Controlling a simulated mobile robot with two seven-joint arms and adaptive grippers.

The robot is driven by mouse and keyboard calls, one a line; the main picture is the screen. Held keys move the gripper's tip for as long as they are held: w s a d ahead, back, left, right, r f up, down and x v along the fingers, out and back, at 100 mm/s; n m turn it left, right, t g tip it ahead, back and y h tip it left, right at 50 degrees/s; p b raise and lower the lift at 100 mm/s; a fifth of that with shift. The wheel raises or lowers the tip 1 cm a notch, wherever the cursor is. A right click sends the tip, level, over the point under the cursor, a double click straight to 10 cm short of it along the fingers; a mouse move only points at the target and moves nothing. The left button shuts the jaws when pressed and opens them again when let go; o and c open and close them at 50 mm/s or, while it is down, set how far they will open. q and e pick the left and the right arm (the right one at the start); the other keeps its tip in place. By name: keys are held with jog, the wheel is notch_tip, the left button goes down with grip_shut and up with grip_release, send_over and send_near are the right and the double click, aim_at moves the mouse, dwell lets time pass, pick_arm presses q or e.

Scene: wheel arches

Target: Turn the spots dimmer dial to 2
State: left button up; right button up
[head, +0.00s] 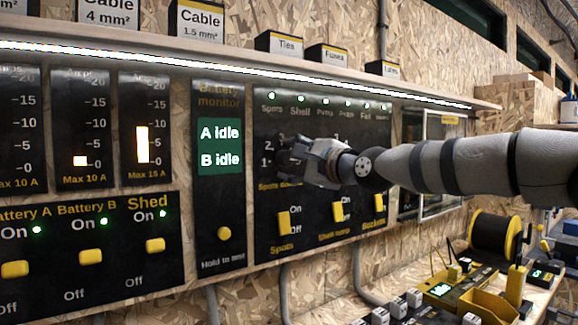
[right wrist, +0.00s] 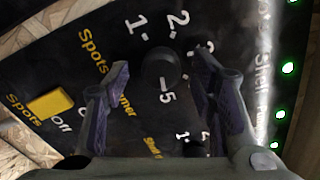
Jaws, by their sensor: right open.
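The spots dimmer dial is a round black knob (right wrist: 160,70) on the black panel (right wrist: 75,60), with white numbers around it. In the right wrist view a short white mark shows at the knob's lower edge, beside the 5. The 2 is above the knob, and the 1 is at its upper left. My right gripper (right wrist: 163,68) is open, with one finger on each side of the knob. I cannot tell whether the fingers touch it. In the head view the right gripper (head: 287,155) is at the panel and hides the dial. My left gripper is not in view.
A yellow Spots switch (head: 284,222) sits below the dial, with a Shell lamp switch (head: 338,211) to its right. The battery monitor (head: 220,170) is to the left. A shelf (head: 230,62) with labelled boxes runs above. A cable spool (head: 490,235) stands on the bench.

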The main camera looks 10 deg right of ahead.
jog(key=shift+w+a, duration=0.15)
jog(key=shift+w, duration=0.2)
jog(key=shift+r, duration=0.1)
jog(key=c, duration=1.1)
jog(key=shift+c, duration=0.2)
